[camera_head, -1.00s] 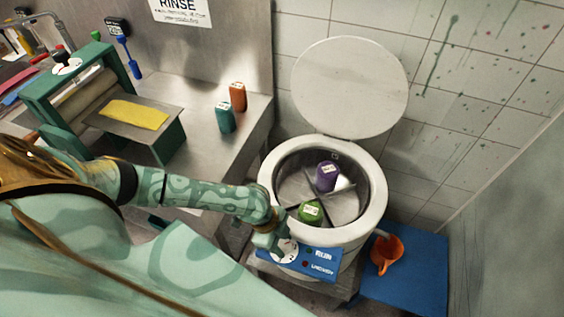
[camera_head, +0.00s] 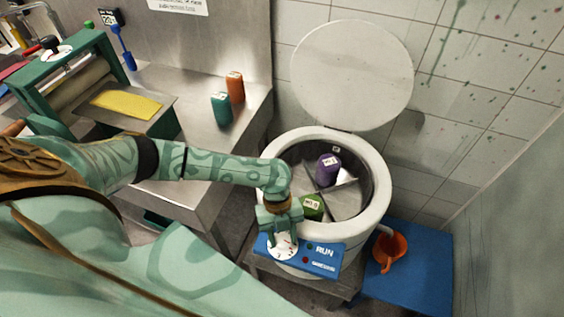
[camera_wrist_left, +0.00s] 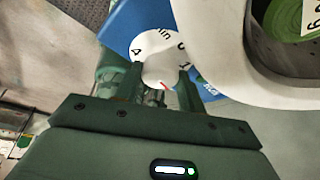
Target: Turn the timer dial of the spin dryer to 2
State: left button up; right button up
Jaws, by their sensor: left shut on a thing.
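The spin dryer (camera_head: 372,205) is a round white tub with its lid up. On its front is a blue control panel (camera_head: 322,263) with a white timer dial (camera_head: 273,252), RUN lettering and small buttons. My left gripper (camera_head: 282,238) reaches down onto the dial from above and is shut on it. In the left wrist view my left gripper's fingers (camera_wrist_left: 156,88) stand on either side of the dial's middle. The 2 is hidden. My right gripper is not in view.
A purple canister (camera_head: 328,170) and a green canister (camera_head: 313,206) sit in the divided drum. The raised lid (camera_head: 352,75) leans by the tiled wall. An orange jug (camera_head: 389,252) stands on a blue mat (camera_head: 425,275) at right. A steel counter (camera_head: 200,165) is at left.

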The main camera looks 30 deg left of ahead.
pick_arm(q)
jog(key=shift+m+g+y, duration=0.4)
jog(key=shift+m+y, duration=0.1)
jog(key=shift+m, duration=1.5)
jog(key=o, duration=1)
jog(key=shift+c, duration=0.2)
jog(key=shift+w, duration=0.1)
jog(key=p+v, duration=0.2)
jog(key=v, duration=1.4)
jog(key=shift+d, duration=0.1)
